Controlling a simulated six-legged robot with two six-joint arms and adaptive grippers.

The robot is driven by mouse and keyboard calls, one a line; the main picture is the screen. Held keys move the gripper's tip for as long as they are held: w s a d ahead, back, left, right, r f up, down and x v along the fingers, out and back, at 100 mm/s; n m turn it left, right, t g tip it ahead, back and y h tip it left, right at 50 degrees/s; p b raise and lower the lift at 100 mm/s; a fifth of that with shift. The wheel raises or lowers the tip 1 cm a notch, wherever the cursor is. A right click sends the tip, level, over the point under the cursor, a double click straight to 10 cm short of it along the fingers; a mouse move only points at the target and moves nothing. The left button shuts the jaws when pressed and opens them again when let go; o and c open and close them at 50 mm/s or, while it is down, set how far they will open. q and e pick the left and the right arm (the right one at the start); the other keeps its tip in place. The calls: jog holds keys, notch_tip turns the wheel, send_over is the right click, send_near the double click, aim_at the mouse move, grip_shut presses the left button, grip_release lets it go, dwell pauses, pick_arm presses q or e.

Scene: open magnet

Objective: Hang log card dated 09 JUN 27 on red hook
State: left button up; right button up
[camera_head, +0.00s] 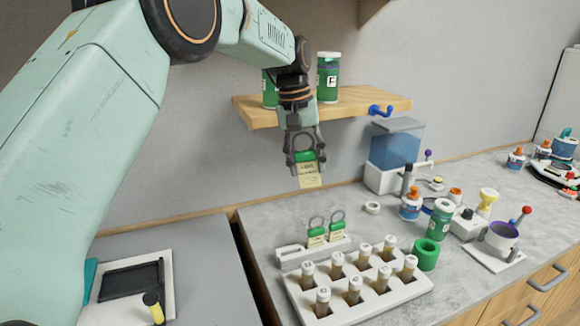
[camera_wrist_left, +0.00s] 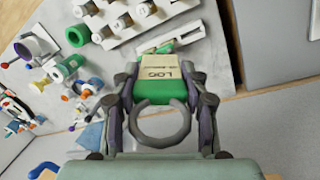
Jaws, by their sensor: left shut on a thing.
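My left gripper (camera_head: 305,158) is shut on a log card (camera_head: 310,176) with a green top, held in the air in front of the shelf, above the counter. In the left wrist view the card (camera_wrist_left: 160,70) reads "LOG", and its green top and grey ring sit between the fingers. Its date is too small to read. Two similar cards (camera_head: 317,238) with rings stand in a white holder (camera_head: 291,253) below. No red hook shows; a blue hook (camera_head: 381,111) is on the right part of the shelf's front edge. My right gripper is not in view.
The wooden shelf (camera_head: 350,104) holds green jars (camera_head: 328,78). On the counter are a white rack (camera_head: 390,297) of several vials, a green ring (camera_head: 426,254), a blue water tank (camera_head: 395,146), and crowded bottles to the right. The air around the held card is clear.

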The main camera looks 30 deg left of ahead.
pick_arm(q)
jog(key=w+d+r+n+t+p, duration=0.1)
jog(key=d+r+n+p, duration=0.1)
jog(key=d+r+n, duration=0.25)
jog(key=w+a+f+p, duration=0.3)
jog(key=w+a+p, duration=0.2)
jog(key=w+a, duration=0.2)
jog(key=shift+w+a+f, duration=0.2)
jog(key=shift+f, duration=0.1)
dwell(1.7)
jog(key=shift+a+f+n, duration=0.1)
jog(key=shift+f+n, duration=0.05)
jog(key=shift+n, duration=0.1)
dwell(0.4)
jog(key=o, duration=0.9)
jog(key=shift+o, duration=0.6)
